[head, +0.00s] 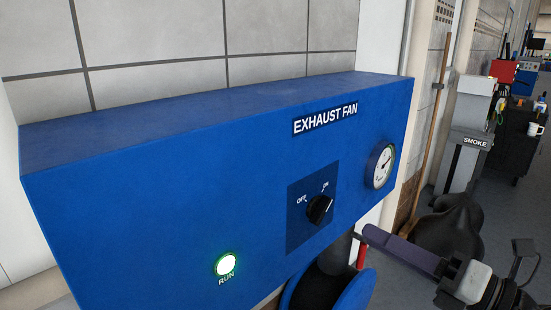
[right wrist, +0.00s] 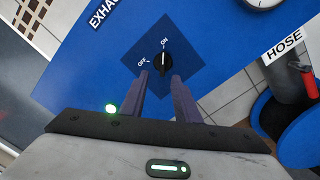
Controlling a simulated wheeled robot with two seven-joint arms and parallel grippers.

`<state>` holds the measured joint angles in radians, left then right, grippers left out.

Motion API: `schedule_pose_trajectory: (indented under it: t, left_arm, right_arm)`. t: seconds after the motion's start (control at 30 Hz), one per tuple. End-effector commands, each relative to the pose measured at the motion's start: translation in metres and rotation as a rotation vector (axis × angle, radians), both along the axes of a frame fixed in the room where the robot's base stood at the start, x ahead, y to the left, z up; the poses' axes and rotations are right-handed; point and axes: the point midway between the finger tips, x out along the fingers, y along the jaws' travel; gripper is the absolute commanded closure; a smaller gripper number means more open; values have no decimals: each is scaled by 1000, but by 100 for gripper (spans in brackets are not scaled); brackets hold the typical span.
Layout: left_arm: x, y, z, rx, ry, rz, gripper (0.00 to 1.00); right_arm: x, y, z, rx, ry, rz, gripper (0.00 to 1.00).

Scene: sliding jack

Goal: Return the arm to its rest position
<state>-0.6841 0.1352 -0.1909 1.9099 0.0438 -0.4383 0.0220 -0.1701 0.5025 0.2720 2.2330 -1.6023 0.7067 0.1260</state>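A blue exhaust fan box (head: 170,170) hangs on the wall and fills much of the head view. Its black rotary knob (head: 320,209) points towards ON, and the round RUN light (head: 226,264) glows green. My right gripper (head: 366,232) is to the lower right of the knob, apart from it. In the right wrist view its two dark purple fingers (right wrist: 160,80) are spread with nothing between them, and the knob (right wrist: 162,62) lies beyond their tips. In the head view one finger largely hides the other. My left gripper is not in view.
A round gauge (head: 381,165) sits on the box's right end. Below is a blue hose reel (head: 340,293), with a HOSE label (right wrist: 284,47) in the wrist view. A grey SMOKE post (head: 465,150) and a cart (head: 518,142) stand farther back at right.

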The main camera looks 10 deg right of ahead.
Motion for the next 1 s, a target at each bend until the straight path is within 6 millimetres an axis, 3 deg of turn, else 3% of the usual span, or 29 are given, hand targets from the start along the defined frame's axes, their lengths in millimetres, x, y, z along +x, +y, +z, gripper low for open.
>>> schedule_pose_trajectory:
  t: [0.13, 0.23, 0.27, 0.43, 0.6, 0.7, 0.83, 1.0]
  left_arm:
    - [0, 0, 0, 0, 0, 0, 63]
    - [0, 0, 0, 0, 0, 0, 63]
    - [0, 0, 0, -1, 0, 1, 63]
    - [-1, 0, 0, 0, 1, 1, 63]
    - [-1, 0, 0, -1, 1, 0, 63]
    - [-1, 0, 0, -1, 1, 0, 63]
    - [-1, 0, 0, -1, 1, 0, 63]
    - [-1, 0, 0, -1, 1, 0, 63]
  right_arm:
    - [-3, 5, -19, 371, 111, -8, 71]
    - [0, -7, -52, 720, 250, -87, 71]
    - [0, -12, -67, 822, 299, -125, 71]
    - [-15, -30, -184, 1318, 626, -402, 71]
    - [-64, -14, -297, 1614, 940, -681, 71]
    - [-102, 6, -350, 1728, 1112, -830, 71]
    - [-145, 34, -394, 1817, 1289, -974, 71]
    - [-176, 55, -418, 1865, 1411, -1067, 71]
